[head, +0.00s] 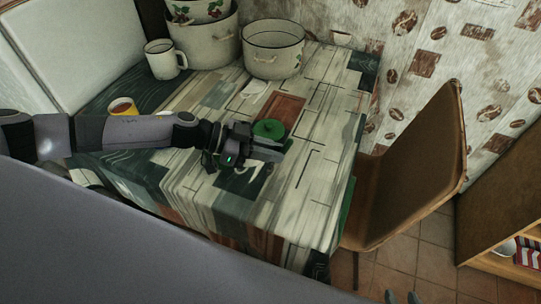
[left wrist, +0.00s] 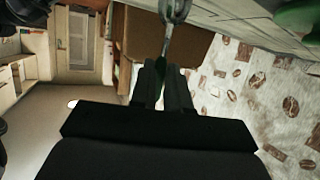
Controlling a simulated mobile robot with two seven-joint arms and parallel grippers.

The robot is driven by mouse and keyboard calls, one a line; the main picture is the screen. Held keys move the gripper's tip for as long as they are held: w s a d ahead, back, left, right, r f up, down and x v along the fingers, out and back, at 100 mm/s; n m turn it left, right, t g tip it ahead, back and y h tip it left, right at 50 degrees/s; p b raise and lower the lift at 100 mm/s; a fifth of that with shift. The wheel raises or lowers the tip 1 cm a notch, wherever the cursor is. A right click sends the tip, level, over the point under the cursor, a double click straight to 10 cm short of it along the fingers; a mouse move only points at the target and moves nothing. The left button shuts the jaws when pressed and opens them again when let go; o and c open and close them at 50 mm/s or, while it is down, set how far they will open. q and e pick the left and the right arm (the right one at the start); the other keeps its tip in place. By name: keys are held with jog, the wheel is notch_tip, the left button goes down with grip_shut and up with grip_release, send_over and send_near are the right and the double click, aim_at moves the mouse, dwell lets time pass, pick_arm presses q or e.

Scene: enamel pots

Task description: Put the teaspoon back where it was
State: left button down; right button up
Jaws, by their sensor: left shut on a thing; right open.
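My left gripper (head: 268,155) is over the middle of the table, just in front of a green round object. In the left wrist view its fingers (left wrist: 164,82) are shut on the teaspoon (left wrist: 174,14), a shiny metal spoon. Its handle runs into the fingers and its bowl points away from them, at the top edge. I cannot make out the teaspoon in the head view. My right gripper (head: 402,297) shows only as two fingertips, apart and empty, at the bottom edge, away from the table.
The green object (head: 270,128) stands close behind my left gripper. A yellow cup (head: 122,102), a white mug (head: 160,62), a large pot (head: 272,62) and stacked pots (head: 208,45) stand left and back. A brown chair (head: 415,170) is at right. The table's (head: 318,180) right part looks clear.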

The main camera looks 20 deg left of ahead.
pick_arm(q)
jog(key=shift+f, duration=0.65)
jog(key=shift+f, duration=0.1)
jog(key=c, duration=1.1)
grip_release()
jog(key=shift+r, duration=0.2)
jog(key=v, duration=1.2)
jog(key=shift+f, duration=0.1)
